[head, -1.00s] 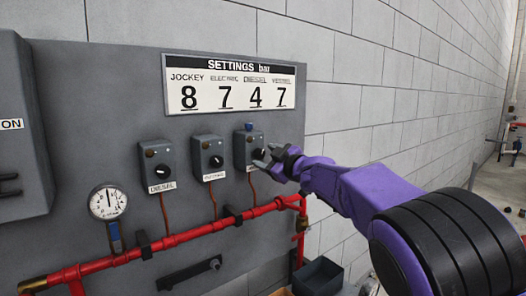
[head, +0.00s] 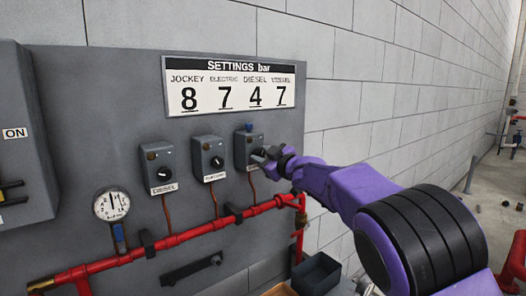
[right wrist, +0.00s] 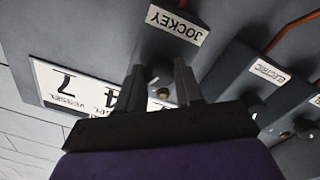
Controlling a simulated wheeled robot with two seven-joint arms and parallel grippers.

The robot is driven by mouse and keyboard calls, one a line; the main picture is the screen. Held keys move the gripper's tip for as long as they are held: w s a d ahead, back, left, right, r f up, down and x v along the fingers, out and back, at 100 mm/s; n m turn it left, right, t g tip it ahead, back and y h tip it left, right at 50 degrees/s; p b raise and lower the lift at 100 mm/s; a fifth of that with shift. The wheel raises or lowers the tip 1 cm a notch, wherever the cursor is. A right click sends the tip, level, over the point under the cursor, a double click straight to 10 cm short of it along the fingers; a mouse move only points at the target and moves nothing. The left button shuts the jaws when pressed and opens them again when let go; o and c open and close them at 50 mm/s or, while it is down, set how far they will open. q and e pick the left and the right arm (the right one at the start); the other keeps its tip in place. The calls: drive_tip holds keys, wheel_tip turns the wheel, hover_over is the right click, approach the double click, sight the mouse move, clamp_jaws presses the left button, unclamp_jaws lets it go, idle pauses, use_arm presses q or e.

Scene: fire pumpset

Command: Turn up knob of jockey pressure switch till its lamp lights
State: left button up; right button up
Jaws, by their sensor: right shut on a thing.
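The jockey pressure switch (head: 244,142) is the rightmost grey box on the panel. Its JOCKEY label (right wrist: 178,24) shows upside down in the right wrist view. My right gripper (head: 260,156) is at the front of this box and shut on its knob. In the right wrist view my two fingers (right wrist: 160,78) stand either side of the knob, which they and the gripper body mostly hide. A small brownish round lamp (right wrist: 163,93) shows between the fingers and looks unlit. My left gripper is not in view.
The electric switch (head: 207,152) and diesel switch (head: 157,164) stand to the left. A settings board (head: 229,86) above gives jockey 8. A red pipe (head: 190,236) and pressure gauge (head: 111,204) lie below. A dark bin (head: 317,273) is at lower right.

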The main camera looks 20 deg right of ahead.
drive_tip(key=o, duration=1)
drive_tip(key=shift+o, duration=0.2)
drive_tip(key=shift+s+d+b, duration=0.1)
drive_tip(key=shift+s+b, duration=0.2)
drive_tip(key=shift+b, duration=0.15)
drive_tip(key=b+v, duration=0.3)
drive_tip(key=v, duration=0.7)
drive_tip(key=shift+b, duration=0.3)
drive_tip(key=shift+r, duration=0.1)
